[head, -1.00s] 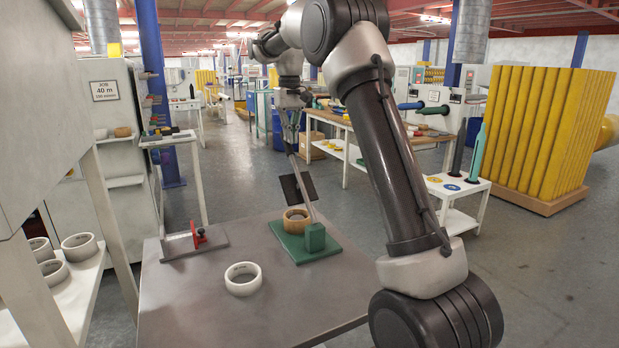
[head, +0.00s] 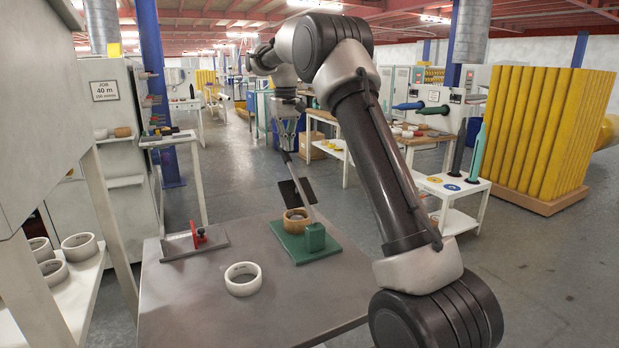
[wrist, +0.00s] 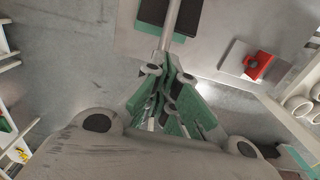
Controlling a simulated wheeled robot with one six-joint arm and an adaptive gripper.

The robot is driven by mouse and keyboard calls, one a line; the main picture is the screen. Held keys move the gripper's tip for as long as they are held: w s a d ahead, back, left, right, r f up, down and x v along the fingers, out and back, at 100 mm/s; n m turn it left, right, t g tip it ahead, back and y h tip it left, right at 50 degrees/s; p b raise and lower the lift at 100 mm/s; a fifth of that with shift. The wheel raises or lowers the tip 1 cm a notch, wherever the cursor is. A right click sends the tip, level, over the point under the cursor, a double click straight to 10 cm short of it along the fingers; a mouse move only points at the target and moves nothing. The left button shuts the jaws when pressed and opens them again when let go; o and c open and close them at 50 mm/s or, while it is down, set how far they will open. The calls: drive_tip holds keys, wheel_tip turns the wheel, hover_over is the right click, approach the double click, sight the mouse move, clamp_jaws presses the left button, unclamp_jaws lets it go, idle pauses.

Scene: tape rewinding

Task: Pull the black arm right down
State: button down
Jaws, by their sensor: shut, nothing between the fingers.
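The black arm (head: 296,192) is a grey bar with a dark plate, hinged at a green block (head: 314,236) on a green base (head: 327,253). It stands raised, leaning up and left over a tan tape roll (head: 296,221). My gripper (head: 287,147) is at the bar's upper end, fingers pointing down and shut. In the wrist view, my gripper's green-padded fingers (wrist: 170,66) are together beside the end of the grey bar (wrist: 173,28). I cannot tell if they touch it. The dark plate (wrist: 151,12) shows beyond them.
A white tape roll (head: 243,279) lies on the grey table (head: 200,305). A plate with a red fixture (head: 198,235) sits at the table's left. White rolls (head: 79,247) lie on a shelf at far left. The table's front right is clear.

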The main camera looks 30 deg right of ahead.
sight(284, 151)
drive_tip(key=shift+w+f, duration=0.7)
drive_tip(key=shift+f, duration=0.25)
drive_tip(key=shift+w+f, duration=0.7)
drive_tip(key=shift+f, duration=0.25)
drive_tip(key=f, duration=0.1)
drive_tip(key=w+f, duration=0.2)
drive_tip(key=f, duration=0.1)
drive_tip(key=shift+f, duration=0.1)
drive_tip(key=shift+w+f, duration=0.25)
drive_tip(key=shift+f, duration=0.5)
drive_tip(key=shift+w+f, duration=0.2)
drive_tip(key=shift+f, duration=0.55)
drive_tip(key=shift+w+f, duration=0.25)
drive_tip(key=shift+f, duration=0.5)
